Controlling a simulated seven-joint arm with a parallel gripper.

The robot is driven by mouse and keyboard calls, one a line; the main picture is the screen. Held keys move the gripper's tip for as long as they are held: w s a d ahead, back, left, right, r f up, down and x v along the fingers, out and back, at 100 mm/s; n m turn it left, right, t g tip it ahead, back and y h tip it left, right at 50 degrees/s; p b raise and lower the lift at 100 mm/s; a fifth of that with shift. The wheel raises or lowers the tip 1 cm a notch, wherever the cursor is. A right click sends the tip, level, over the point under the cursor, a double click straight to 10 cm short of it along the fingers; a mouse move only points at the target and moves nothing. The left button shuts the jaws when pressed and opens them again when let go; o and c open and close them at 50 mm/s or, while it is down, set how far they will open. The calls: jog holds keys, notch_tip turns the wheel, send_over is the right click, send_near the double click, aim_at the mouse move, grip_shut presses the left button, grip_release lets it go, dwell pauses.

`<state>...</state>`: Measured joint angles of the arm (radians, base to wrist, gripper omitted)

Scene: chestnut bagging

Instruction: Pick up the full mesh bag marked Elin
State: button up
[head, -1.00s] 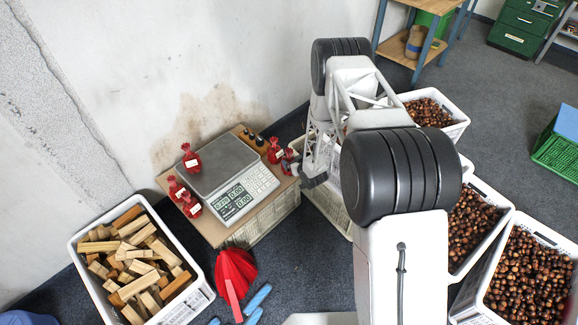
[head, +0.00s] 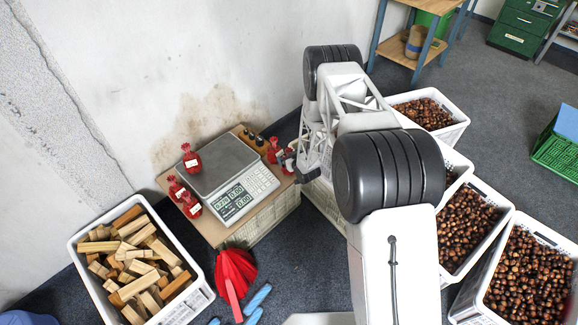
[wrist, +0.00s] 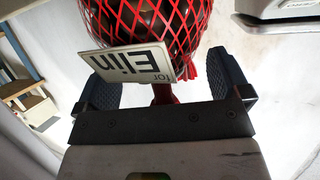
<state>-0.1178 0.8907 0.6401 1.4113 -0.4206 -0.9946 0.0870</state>
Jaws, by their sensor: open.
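The mesh bag marked Elin (wrist: 160,30) fills the top of the wrist view, red netting over dark chestnuts, with a white tag (wrist: 130,63) reading "for Elin". Its red gathered neck hangs between the two dark fingers of my gripper (wrist: 166,88). The fingers are apart on either side of the neck, with a gap showing on each side. In the head view my gripper (head: 292,168) is at the right edge of the scale's stand, by a partly hidden red bag (head: 287,158). The head view is too small to read its tag.
Another red bag (head: 274,149) stands close behind, near dark bottles (head: 258,141). A scale (head: 222,172) fills the stand's middle, with one red bag (head: 192,161) on it and others to its left. Chestnut crates (head: 482,262) stand right; a wood crate (head: 203,302) stands left.

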dwell(0.6)
jog(key=shift+w, duration=0.1)
jog(key=c, duration=1.6)
jog(key=shift+r, duration=0.2)
jog(key=shift+r, duration=1.6)
jog(key=s+d, duration=0.1)
jog(key=s, duration=0.4)
jog(key=s+d+r, duration=0.1)
jog(key=s, duration=0.9)
jog(key=shift+s+d+r, duration=0.15)
jog(key=shift+s+d, duration=0.25)
